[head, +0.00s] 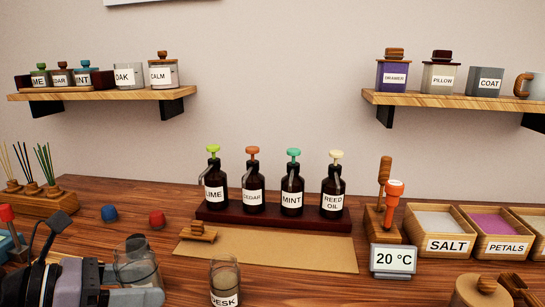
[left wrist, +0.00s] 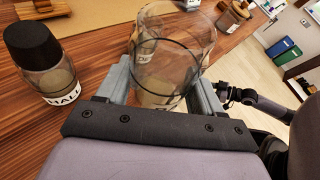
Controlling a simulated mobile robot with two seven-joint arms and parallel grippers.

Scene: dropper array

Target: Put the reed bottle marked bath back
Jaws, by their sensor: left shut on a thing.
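A clear glass bottle (left wrist: 180,45) stands between my left gripper's fingers (left wrist: 163,90), which are shut on it. In the head view the held bottle (head: 134,258) is at the lower left, in my left gripper (head: 135,290). Its label is partly hidden and I cannot read it. A bottle marked DESK (head: 225,284) stands to its right at the table's front. A black-capped bottle marked HALL (left wrist: 58,75) stands to the left in the left wrist view. My right gripper (left wrist: 228,93) seems to show dimly at the right there; its jaws are unclear.
Reed bundles (head: 30,165) stand in a wooden block (head: 40,202) at left. Blue (head: 109,213) and red (head: 157,219) caps lie near it. Pump bottles (head: 272,185) stand on a dark tray (head: 270,219) behind a tan mat (head: 290,252). A 20 °C display (head: 393,260) stands right.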

